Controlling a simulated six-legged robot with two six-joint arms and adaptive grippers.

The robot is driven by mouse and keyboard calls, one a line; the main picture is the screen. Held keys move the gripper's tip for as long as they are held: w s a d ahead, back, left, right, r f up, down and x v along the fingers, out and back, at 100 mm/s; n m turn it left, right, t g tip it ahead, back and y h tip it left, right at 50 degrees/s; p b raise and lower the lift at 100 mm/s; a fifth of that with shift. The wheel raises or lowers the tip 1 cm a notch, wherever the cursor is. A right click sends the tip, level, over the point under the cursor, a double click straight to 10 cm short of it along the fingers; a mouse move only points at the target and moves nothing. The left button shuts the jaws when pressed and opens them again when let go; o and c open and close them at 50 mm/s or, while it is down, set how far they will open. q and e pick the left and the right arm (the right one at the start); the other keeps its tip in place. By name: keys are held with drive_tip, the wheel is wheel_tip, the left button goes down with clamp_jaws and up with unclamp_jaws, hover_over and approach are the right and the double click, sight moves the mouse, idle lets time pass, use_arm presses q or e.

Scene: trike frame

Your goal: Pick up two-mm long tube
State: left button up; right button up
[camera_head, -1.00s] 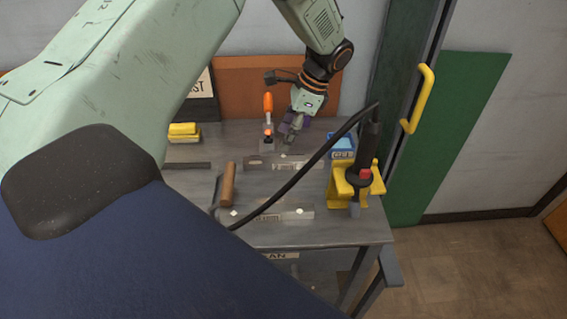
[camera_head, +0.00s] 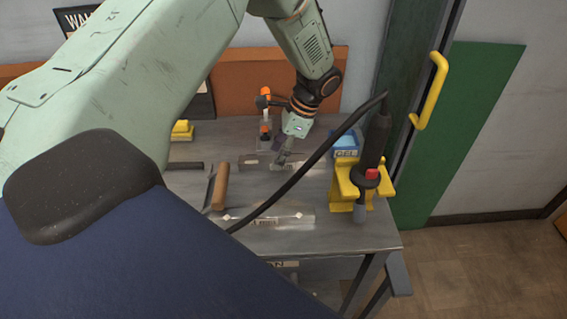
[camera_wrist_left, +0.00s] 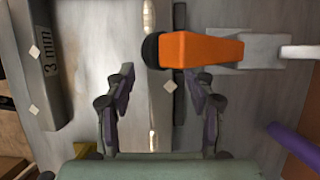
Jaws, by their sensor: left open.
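My left gripper (camera_head: 283,158) points down over a grey metal tube (camera_head: 252,162) at the back of the workbench. In the left wrist view my gripper (camera_wrist_left: 157,76) is open, with one purple-sided finger on each side of the grey tube (camera_wrist_left: 166,122), which has a white diamond mark. I see no contact between the fingers and the tube, and its size label is not readable. Another grey tube (camera_head: 290,220) lies nearer the front edge. The left wrist view shows a tube marked "3 mm" (camera_wrist_left: 40,85) at left. My right gripper is out of view.
An orange-handled clamp (camera_head: 265,128) stands close behind my gripper; its handle (camera_wrist_left: 203,49) lies across the far side in the wrist view. A black grinder (camera_head: 374,145) rests in a yellow holder (camera_head: 346,188), its cable arching over the bench. A brown-handled tool (camera_head: 221,187) lies left.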

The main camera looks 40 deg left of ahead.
use_arm(q)
drive_tip(key=shift+s+a+f, duration=0.4)
drive_tip(key=shift+s+f, duration=0.1)
drive_tip(key=shift+f, duration=0.15)
drive_tip(key=shift+w+f, duration=0.1)
drive_tip(key=shift+w, duration=0.2)
drive_tip(key=c, duration=0.3)
drive_tip(key=shift+s, duration=0.2)
drive_tip(key=c, duration=0.5)
drive_tip(key=shift+w, duration=0.1)
clamp_jaws()
